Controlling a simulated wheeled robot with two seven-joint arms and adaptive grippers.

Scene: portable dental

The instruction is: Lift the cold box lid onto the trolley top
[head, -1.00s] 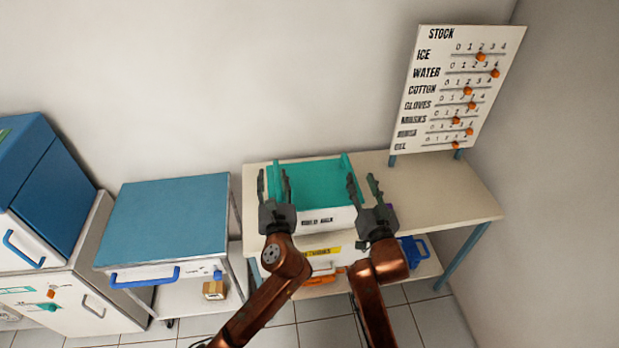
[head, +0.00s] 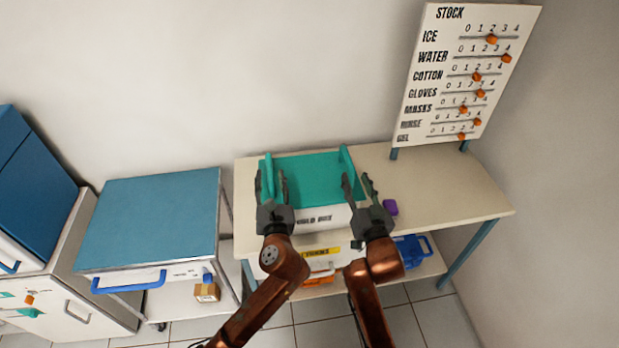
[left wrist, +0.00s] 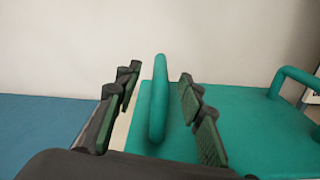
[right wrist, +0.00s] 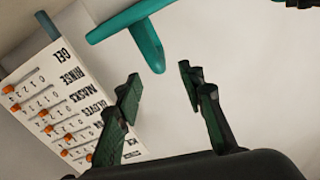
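The cold box (head: 318,218) is white with a teal lid (head: 310,178) on it, standing on the beige table. The lid has an upright teal handle at its left and right ends. My left gripper (head: 270,185) is open at the left handle. In the left wrist view this handle (left wrist: 158,100) stands between the open fingers (left wrist: 160,110), with gaps visible. My right gripper (head: 357,188) is open near the right handle (head: 347,165). In the right wrist view a teal handle (right wrist: 148,45) shows ahead of the open fingertips. The trolley's blue top (head: 150,220) is bare, left of the table.
A stock board (head: 465,75) with orange sliders stands at the table's back right. A small purple object (head: 390,207) lies right of the box. The beige table (head: 450,195) is clear farther right. A blue cabinet (head: 35,190) stands at far left.

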